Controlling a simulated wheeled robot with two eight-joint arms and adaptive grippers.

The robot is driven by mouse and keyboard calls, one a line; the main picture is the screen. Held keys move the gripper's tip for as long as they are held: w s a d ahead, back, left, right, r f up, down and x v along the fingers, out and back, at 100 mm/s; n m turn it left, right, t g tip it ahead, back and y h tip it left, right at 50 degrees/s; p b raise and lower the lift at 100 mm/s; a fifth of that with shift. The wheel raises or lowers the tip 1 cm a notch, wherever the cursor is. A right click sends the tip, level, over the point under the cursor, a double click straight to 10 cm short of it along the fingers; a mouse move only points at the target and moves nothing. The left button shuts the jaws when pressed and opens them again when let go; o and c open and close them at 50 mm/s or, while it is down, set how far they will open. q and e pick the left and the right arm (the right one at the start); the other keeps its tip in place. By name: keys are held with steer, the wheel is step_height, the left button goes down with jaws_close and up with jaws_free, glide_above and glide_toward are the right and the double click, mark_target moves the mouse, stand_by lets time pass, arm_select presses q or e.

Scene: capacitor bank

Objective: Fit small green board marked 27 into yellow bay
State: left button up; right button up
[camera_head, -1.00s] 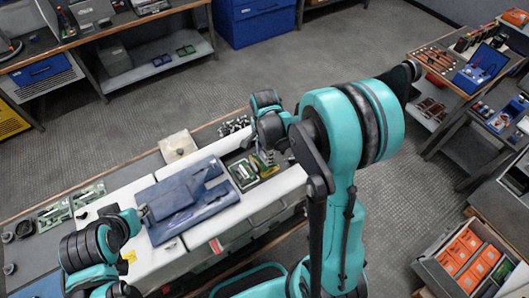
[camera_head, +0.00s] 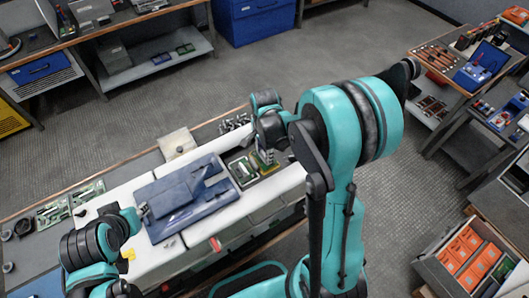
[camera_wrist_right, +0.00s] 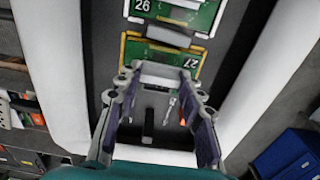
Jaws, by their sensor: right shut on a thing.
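In the right wrist view, the small green board marked 27 (camera_wrist_right: 188,64) sits between my right gripper's fingertips (camera_wrist_right: 166,74), its number upside down. My right gripper is shut on it. Yellow edging (camera_wrist_right: 124,48) shows around the board; I cannot tell whether it is the bay's rim or how deep the board sits. In the head view, the board (camera_head: 266,160) stands below my right gripper (camera_head: 264,150), small and partly hidden. My left gripper (camera_head: 143,212) is at the left edge of the blue mat (camera_head: 165,198); its jaws are too small to read.
A green board marked 26 (camera_wrist_right: 195,14) lies just beyond in the right wrist view. More green boards (camera_head: 243,172) lie left of my right gripper. Further boards (camera_head: 55,212) lie at the bench's left end. A pale square block (camera_head: 177,143) stands behind the mat.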

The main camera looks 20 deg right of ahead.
steer(key=shift+f+b, duration=0.4)
steer(key=shift+f, duration=0.15)
steer(key=o, duration=1.2)
